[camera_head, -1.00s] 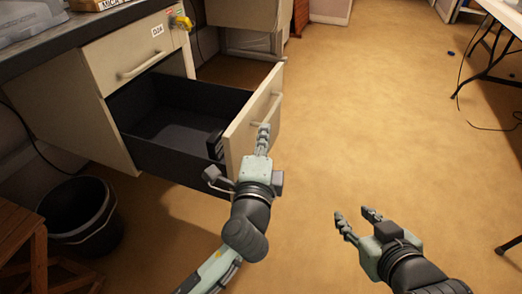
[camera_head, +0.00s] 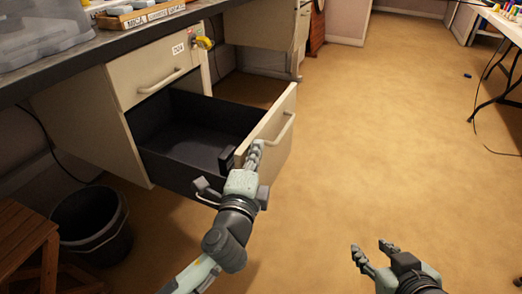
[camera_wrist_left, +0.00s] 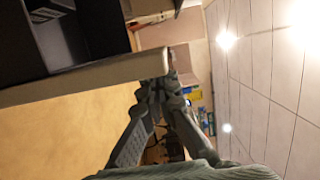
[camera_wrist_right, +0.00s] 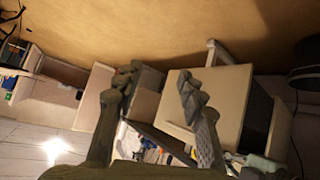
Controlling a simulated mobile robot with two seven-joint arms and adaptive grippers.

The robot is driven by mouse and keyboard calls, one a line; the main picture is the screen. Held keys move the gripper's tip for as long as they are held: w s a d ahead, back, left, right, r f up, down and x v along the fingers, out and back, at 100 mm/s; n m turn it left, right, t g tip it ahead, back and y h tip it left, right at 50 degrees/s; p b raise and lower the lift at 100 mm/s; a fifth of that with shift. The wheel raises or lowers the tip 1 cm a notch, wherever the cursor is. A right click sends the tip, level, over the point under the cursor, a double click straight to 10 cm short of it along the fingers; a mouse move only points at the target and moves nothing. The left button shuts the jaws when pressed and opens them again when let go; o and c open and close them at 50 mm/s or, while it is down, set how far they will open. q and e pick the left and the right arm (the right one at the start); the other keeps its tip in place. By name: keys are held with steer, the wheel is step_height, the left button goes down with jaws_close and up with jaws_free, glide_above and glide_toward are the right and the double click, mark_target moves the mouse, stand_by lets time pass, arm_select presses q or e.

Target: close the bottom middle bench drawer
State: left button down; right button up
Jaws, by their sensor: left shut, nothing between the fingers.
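The bottom middle bench drawer stands pulled out, with a dark, empty-looking interior and a cream front (camera_head: 283,112) with a bar handle (camera_head: 275,129). My left gripper (camera_head: 255,148) is shut and empty, its fingertips at the outer face near the front's near end, by the lower end of the handle. In the left wrist view the fingertips (camera_wrist_left: 157,88) are close against the panel (camera_wrist_left: 95,77); contact is hard to tell. My right gripper (camera_head: 371,247) is open and empty above the floor, away from the drawer. The right wrist view shows the drawer front (camera_wrist_right: 222,105) beyond its fingers.
A closed drawer (camera_head: 150,75) with a yellow item at its corner sits above, under the dark bench top (camera_head: 105,45). A black bin (camera_head: 90,225) and wooden stool (camera_head: 25,240) stand at left.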

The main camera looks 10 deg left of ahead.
arm_select(q)
steer(key=w+a, duration=0.3)
steer(key=a, duration=0.7)
steer(key=w+a, duration=0.4)
steer(key=a, duration=0.7)
steer(key=w+a, duration=0.3)
steer(key=a, duration=0.8)
steer(key=shift+w+p, duration=0.2)
steer(key=shift+p, duration=0.2)
arm_select(e)
steer(key=s+d+f+g, duration=0.1)
steer(key=s+d+f+g+h, duration=0.1)
steer(key=s+d+f, duration=0.1)
steer(key=shift+s+d+g, duration=0.25)
steer(key=shift+d+g, duration=0.05)
arm_select(q)
steer(key=shift+a+r, duration=0.1)
steer(key=shift+a, duration=0.1)
arm_select(e)
steer(key=shift+d, duration=0.1)
